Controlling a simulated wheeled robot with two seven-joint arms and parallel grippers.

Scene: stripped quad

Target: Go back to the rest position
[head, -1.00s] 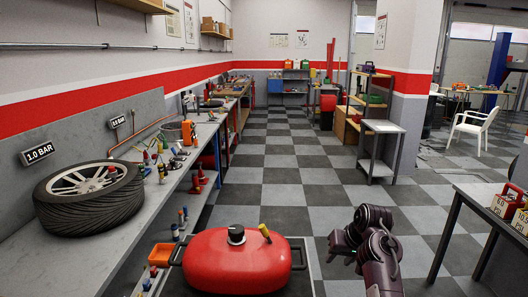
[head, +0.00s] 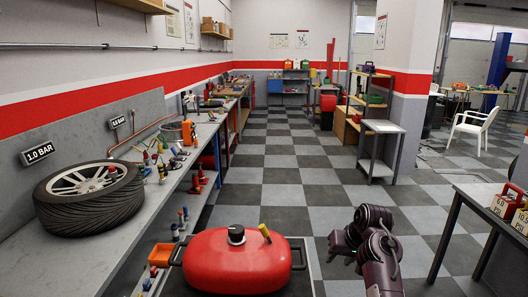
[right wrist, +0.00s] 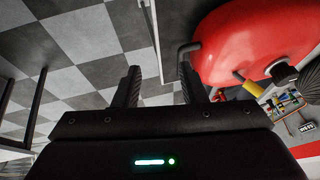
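My right arm stands at the lower right of the head view, folded, with its gripper end (head: 346,248) over the floor to the right of the red tank. In the right wrist view the two black fingers of the right gripper (right wrist: 159,75) are spread apart with nothing between them. The red tank (head: 236,265) with its black cap and yellow knob stands in front of me; it also shows in the right wrist view (right wrist: 240,45), beside the gripper and partly behind a finger. My left gripper is in neither view.
A long workbench (head: 125,235) runs along the left, with a tire (head: 88,200) and small tools on it. A small grey stand (head: 381,127) is farther back. The checkered floor between is clear.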

